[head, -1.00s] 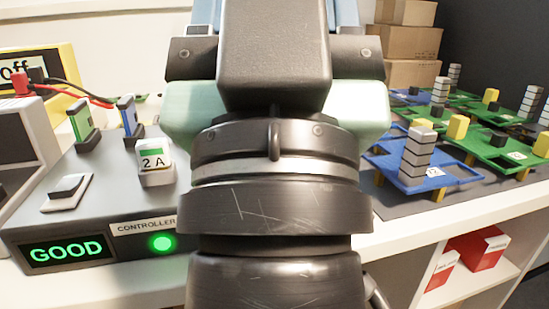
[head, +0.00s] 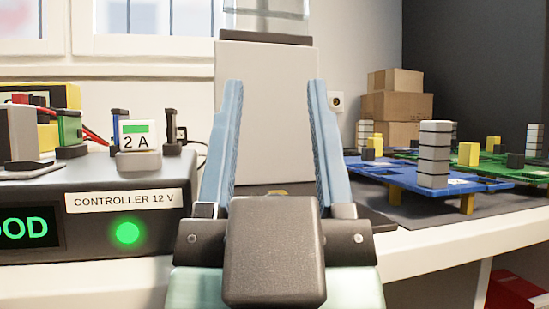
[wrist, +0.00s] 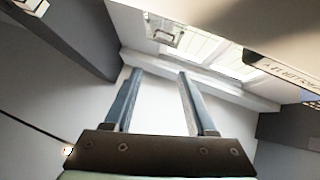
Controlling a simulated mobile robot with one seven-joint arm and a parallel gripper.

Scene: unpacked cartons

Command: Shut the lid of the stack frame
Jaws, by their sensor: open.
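A tall pale grey housing (head: 265,150) stands upright behind my gripper in the head view. It has a dark band (head: 265,38) across its top and a clear part (head: 265,12) above that, cut off by the picture's top edge. I take these for the stack frame and its raised lid, but cannot be sure. A clear part with a small handle (wrist: 180,37) shows at the top of the wrist view. My gripper (head: 275,85) is open and empty, its two blue fingers pointing up in front of the housing. It also shows in the wrist view (wrist: 155,72).
The controller box (head: 125,200) stands at left with a lit green lamp. Blue and green boards (head: 433,178) with small posts lie on a dark mat at right. Cartons (head: 395,105) are stacked behind. A red box (head: 512,292) sits below the shelf edge.

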